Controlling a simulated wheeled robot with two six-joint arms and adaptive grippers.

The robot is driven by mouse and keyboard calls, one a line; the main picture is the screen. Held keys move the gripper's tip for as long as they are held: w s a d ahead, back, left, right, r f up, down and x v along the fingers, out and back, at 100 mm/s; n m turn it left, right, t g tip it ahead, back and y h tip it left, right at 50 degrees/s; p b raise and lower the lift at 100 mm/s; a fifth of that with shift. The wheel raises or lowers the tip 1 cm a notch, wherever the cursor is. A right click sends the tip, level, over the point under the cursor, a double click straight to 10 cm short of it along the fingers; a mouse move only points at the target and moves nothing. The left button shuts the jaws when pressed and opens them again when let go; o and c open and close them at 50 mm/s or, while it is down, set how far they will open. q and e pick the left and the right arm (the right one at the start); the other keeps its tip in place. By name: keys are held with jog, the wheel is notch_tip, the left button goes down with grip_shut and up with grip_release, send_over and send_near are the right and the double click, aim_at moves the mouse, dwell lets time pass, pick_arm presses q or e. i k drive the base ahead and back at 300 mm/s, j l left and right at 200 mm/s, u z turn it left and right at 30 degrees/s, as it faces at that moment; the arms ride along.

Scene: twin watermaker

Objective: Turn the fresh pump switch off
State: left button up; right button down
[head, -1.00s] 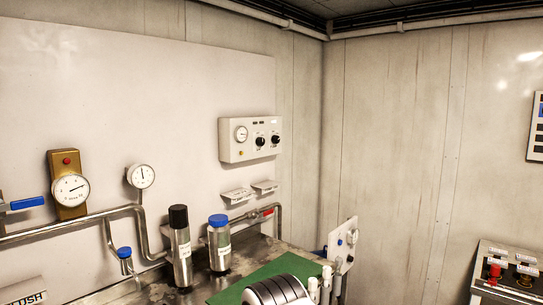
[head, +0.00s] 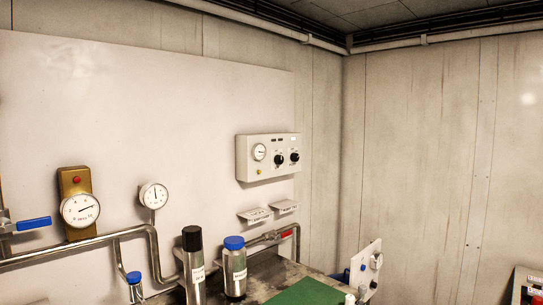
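A pale control box (head: 268,157) is fixed to the wall, with a small round gauge (head: 259,152) and two black knobs, a left knob (head: 279,159) and a right knob (head: 294,156). Its labels are too small to read, so I cannot tell whether either knob is the fresh pump switch. Part of another dark box (head: 524,287) with a red part shows at the lower right edge; most of it is cut off. A small upright panel (head: 366,270) with knobs stands at the bench's right end. Neither of my grippers is in view.
Two bottles, one black-capped (head: 194,268) and one blue-capped (head: 234,265), stand on the metal bench near a green mat (head: 306,292). Pipes (head: 70,249), a brass-mounted gauge (head: 80,210), a smaller gauge (head: 154,195) and a blue-handled valve (head: 34,223) line the left wall.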

aim_at(294, 157)
jog(key=i+l+z, duration=0.35)
jog(key=i+l, duration=0.15)
jog(key=l, duration=0.25)
jog(key=i+l+z, duration=0.3)
jog(key=i+l, duration=0.25)
